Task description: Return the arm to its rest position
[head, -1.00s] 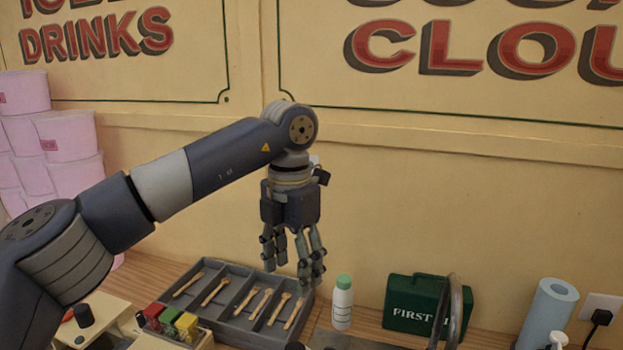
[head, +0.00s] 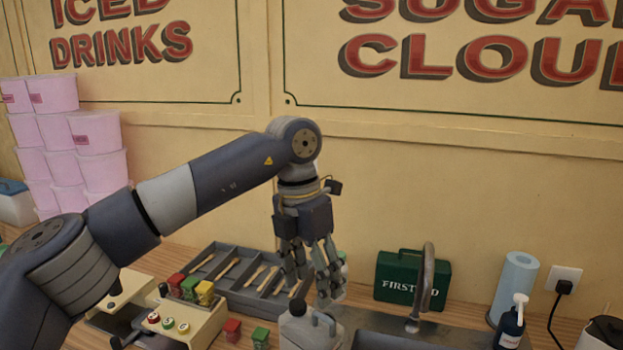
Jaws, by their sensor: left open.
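My left arm comes in from the left, and its gripper (head: 311,284) hangs fingers-down above the counter. The gripper is open, with nothing visible between its fingers. It overlaps the right end of a grey divided tray (head: 236,295) and is left of the green first aid box (head: 412,280). A bottle (head: 344,266) is mostly hidden behind the fingers. A grey handled object (head: 302,330) is just below the fingertips in the picture; I cannot tell the gap. My right gripper is not in view.
The tray holds several wooden utensils. A curved tap (head: 423,290), a pump bottle (head: 511,324) and a blue roll (head: 515,288) stand to the right. Coloured blocks and a beige button unit (head: 190,322) are front left. Pink tubs (head: 92,132) are stacked at the left.

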